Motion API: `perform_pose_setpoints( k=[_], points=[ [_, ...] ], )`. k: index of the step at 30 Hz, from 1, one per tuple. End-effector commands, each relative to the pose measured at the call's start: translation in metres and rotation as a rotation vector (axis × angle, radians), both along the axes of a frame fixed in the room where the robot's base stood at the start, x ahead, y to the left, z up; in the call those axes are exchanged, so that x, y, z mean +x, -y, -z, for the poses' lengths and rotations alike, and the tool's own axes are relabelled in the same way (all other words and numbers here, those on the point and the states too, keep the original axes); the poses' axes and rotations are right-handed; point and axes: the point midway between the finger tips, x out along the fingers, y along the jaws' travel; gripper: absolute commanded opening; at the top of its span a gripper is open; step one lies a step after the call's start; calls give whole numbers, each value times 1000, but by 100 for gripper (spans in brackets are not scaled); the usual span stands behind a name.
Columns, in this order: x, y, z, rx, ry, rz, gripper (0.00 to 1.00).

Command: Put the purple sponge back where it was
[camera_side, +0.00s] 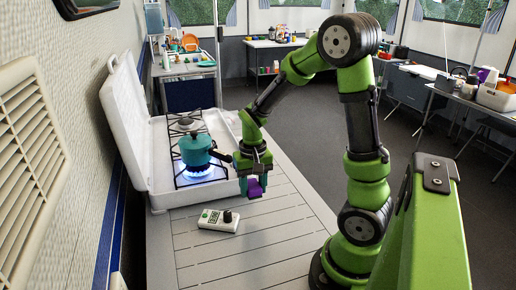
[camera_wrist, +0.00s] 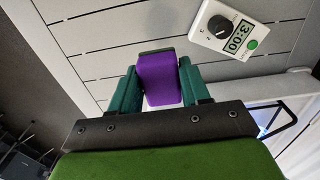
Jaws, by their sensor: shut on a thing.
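The purple sponge (camera_side: 256,188) is held between the fingers of my gripper (camera_side: 254,181), above the slatted grey table (camera_side: 262,238). In the wrist view the sponge (camera_wrist: 159,80) sits between the two green fingers of my gripper (camera_wrist: 160,90), with a dark edge at its far end. My gripper is shut on it. In the side view the sponge is close to the tabletop, near the stove's front right corner; I cannot tell whether it touches the table.
A white timer (camera_side: 219,220) with a dark knob lies on the table left of the sponge; its display in the wrist view (camera_wrist: 229,27) reads 3:00. A teal pot (camera_side: 195,150) stands on the lit burner of the white camp stove (camera_side: 160,195). The table's front is clear.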

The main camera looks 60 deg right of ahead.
Motion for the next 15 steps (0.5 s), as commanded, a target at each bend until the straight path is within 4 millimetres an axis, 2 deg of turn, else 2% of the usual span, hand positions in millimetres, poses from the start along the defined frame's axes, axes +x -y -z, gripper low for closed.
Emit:
perform_pose_setpoints(
  k=[3,15],
  points=[
    [0,1,20,1,-6,18,18],
    [1,0,69,1,-6,15,18]
  ],
)
